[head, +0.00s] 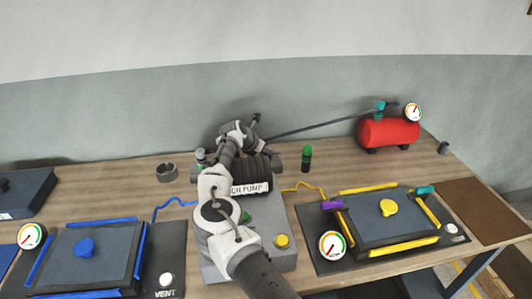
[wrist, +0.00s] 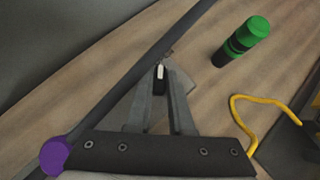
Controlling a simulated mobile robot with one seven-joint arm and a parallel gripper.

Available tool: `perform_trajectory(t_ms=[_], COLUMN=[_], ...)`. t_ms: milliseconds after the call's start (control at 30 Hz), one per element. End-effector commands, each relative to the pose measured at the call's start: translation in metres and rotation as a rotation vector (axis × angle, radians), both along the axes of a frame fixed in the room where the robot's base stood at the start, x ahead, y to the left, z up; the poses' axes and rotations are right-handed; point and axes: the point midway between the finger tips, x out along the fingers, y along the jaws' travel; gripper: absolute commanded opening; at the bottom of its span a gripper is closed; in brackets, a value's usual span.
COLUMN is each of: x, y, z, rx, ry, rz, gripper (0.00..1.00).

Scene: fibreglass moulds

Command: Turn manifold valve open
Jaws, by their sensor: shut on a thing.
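My gripper (wrist: 161,85) is closed on a small dark piece with a pale face (wrist: 160,72) in the wrist view. It looks like the manifold valve's handle, but its shape is mostly hidden between the fingers. A dark pipe (wrist: 130,92) runs diagonally behind the fingers. In the head view my arm reaches over the pump (head: 270,215), and its wrist and gripper are behind the pump near the wall. A dark line (head: 330,126) runs from there to the red tank (head: 388,133). The arm hides the valve in the head view.
A green-capped bottle (head: 307,158) stands right of my gripper. It also shows in the wrist view (wrist: 245,40). Moulds with blue clamps (head: 90,255) and yellow clamps (head: 390,218) lie either side of the pump. A grey ring (head: 166,173) sits left.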

Motion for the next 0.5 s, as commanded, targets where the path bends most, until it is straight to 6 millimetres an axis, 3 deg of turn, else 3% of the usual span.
perform_trajectory(t_ms=[267, 300, 433, 500], x=[-0.0018, -0.0017, -0.0017, -0.0014], y=[0.0004, 0.0003, -0.0001, -0.0002], z=[-0.0038, -0.0039, -0.0038, -0.0033], rx=[0.005, 0.005, 0.003, 0.003], ry=[0.008, 0.008, 0.007, 0.007], rz=[-0.004, -0.004, -0.003, -0.003], gripper=[0.0, 0.25, 0.49, 0.5])
